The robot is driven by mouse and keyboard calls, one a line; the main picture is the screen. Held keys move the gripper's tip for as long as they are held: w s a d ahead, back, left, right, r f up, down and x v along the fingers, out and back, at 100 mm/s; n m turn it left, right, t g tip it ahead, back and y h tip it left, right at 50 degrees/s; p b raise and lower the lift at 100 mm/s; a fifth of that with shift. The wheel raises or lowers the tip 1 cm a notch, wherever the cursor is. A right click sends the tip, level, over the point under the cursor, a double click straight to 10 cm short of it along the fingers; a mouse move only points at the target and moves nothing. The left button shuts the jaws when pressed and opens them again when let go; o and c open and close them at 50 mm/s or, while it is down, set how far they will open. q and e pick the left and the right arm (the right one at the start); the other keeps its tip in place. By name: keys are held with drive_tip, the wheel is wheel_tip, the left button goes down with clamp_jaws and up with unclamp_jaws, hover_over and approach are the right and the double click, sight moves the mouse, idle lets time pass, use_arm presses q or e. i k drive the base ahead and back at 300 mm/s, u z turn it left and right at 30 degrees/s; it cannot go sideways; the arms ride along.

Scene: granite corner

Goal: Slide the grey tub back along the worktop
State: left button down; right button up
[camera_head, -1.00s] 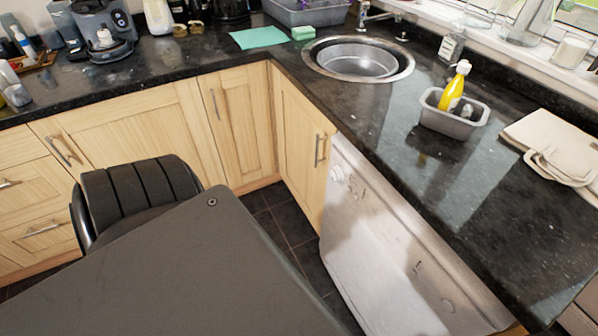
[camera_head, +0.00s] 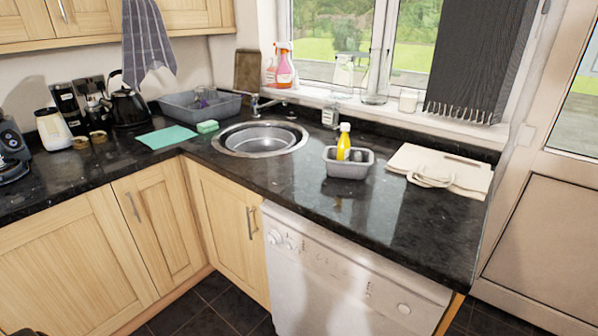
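A small grey tub (camera_head: 347,168) stands on the black granite worktop (camera_head: 290,210), right of the round sink. It holds a yellow bottle (camera_head: 343,142) standing upright and a dark item that I cannot make out. A larger grey tub (camera_head: 200,105) stands farther back at the left, in the corner behind the sink, with some items in it. Neither of my grippers is in view.
The round steel sink (camera_head: 260,139) and its tap (camera_head: 257,104) lie left of the small tub. A folded cream cloth bag (camera_head: 440,170) lies to its right. A clear soap bottle (camera_head: 330,115) stands behind it. The worktop in front of the small tub is clear.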

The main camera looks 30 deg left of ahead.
sight(350, 170)
drive_tip(key=k, duration=0.8)
drive_tip(key=u, duration=0.6)
drive_tip(key=i, duration=1.5)
drive_tip(key=z, duration=0.7)
